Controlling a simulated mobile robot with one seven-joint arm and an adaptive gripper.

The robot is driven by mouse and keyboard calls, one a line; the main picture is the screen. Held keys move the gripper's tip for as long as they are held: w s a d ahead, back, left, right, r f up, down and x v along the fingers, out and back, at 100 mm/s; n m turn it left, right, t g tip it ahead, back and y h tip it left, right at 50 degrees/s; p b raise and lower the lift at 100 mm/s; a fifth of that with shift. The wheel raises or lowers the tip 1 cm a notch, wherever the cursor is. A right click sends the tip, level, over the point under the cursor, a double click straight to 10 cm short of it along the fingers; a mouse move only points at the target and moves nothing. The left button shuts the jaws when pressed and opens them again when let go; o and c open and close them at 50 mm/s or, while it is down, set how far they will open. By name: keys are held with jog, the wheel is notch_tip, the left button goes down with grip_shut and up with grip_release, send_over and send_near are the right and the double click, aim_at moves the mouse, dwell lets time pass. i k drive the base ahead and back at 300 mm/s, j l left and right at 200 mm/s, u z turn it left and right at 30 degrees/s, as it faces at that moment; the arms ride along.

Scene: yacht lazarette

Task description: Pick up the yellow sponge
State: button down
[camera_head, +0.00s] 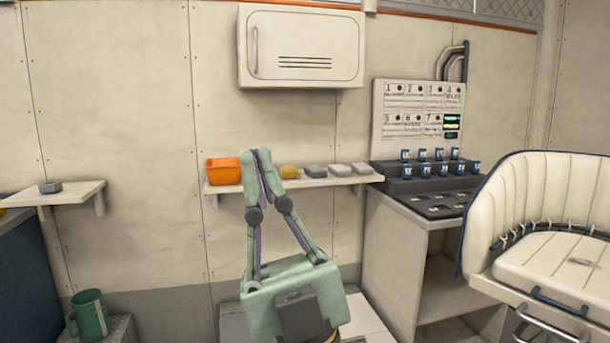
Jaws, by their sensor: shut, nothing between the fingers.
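The yellow sponge (289,172) lies on a narrow wall shelf (330,182), at the left end of a row with several grey blocks. My gripper (257,154) points up and away from the camera with its fingertips together and nothing between them. In the picture the fingertips stand just left of the sponge, between it and an orange bin. The sponge is apart from the fingers in the picture and looks mostly unhidden. How far the fingertips are from the shelf in depth I cannot tell.
The orange bin (223,171) stands at the shelf's left end. Grey blocks (315,171) lie right of the sponge. A white cabinet (301,47) hangs above the shelf. A console (430,185) and a padded seat (550,220) stand right. A green mug (90,315) is at lower left.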

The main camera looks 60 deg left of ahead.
aim_at(287, 170)
jog(key=u, duration=1.75)
jog(key=z, duration=1)
jog(key=i+j, duration=0.2)
jog(key=i, duration=0.4)
jog(key=i+j+u, duration=0.1)
jog(key=i, duration=0.5)
jog(key=i+j, duration=0.25)
jog(key=i, duration=0.35)
jog(key=i+j+u, duration=0.1)
jog(key=i, duration=0.5)
